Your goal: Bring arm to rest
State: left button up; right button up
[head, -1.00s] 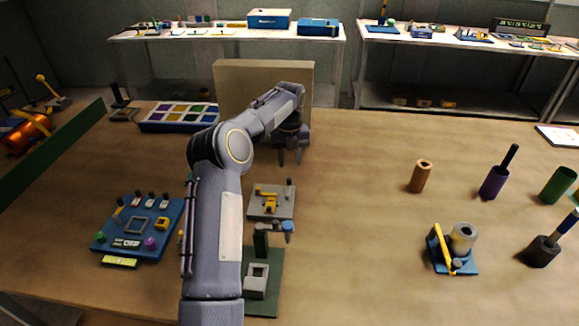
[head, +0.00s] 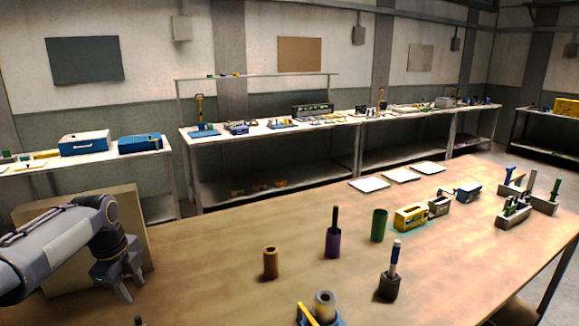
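My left arm comes in from the left edge of the head view. Its gripper (head: 124,286) hangs at the lower left, fingers pointing down. The two fingertips stand apart with nothing seen between them, above the wooden table (head: 210,275). A tan upright board (head: 140,228) stands close behind the gripper. My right gripper is not in view.
Right of the gripper stand a brown cylinder (head: 270,263), a purple holder (head: 333,243), a green cup (head: 379,225) and a dark holder (head: 389,286). A yellow box (head: 410,217) and grey bins (head: 513,215) stand farther right. Bare table lies between gripper and brown cylinder.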

pick_arm(q)
jog(key=s+d+r+n+t, duration=0.1)
jog(key=s+d+n, duration=0.25)
jog(key=s, duration=0.25)
jog(key=s+d+r+n+h, duration=0.1)
jog(key=s+d+n, duration=0.1)
jog(key=s+n, duration=0.25)
jog(key=s+d+r+n+t, duration=0.1)
jog(key=s+d+n, duration=0.2)
jog(key=s, duration=0.4)
jog(key=s+d+f+n+h, duration=0.1)
jog(key=s+d+f+n, duration=0.2)
jog(key=s+n, duration=0.2)
jog(key=s+d+f+n+t+h, duration=0.1)
jog(key=s+d+f+n, duration=0.2)
jog(key=s+n, duration=0.2)
jog(key=shift+s+d+f+t, duration=0.15)
jog(key=shift+s+d+t, duration=0.2)
jog(key=shift+s, duration=0.45)
